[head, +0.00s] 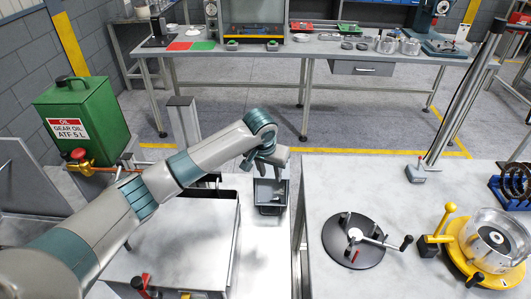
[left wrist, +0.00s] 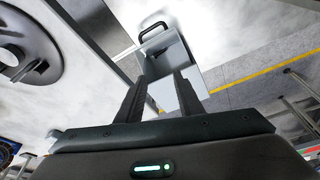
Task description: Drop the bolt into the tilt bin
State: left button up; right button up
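The tilt bin (head: 271,209) is a small grey open box near the right edge of the left-hand light worktop. My left gripper (head: 268,172) is just above it, pointing down. In the left wrist view the bin (left wrist: 185,62) shows beyond the fingertips, with a dark handle at its edge. My left gripper (left wrist: 160,82) has its two dark fingers apart and nothing visible between them. A dark, elongated shape (left wrist: 151,68) shows inside the bin; it may be the bolt, but I cannot tell for certain. My right gripper is not in view.
A black round plate with a lever (head: 356,241) and a yellow-based clutch fixture (head: 486,247) stand on the right-hand table. A green oil can (head: 82,117) is at the left. A bench with tools (head: 330,48) stands behind, beyond open floor.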

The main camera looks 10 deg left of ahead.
pick_arm(q)
jog(key=b+v, duration=0.3)
jog(key=v, duration=1)
jog(key=shift+r, duration=0.35)
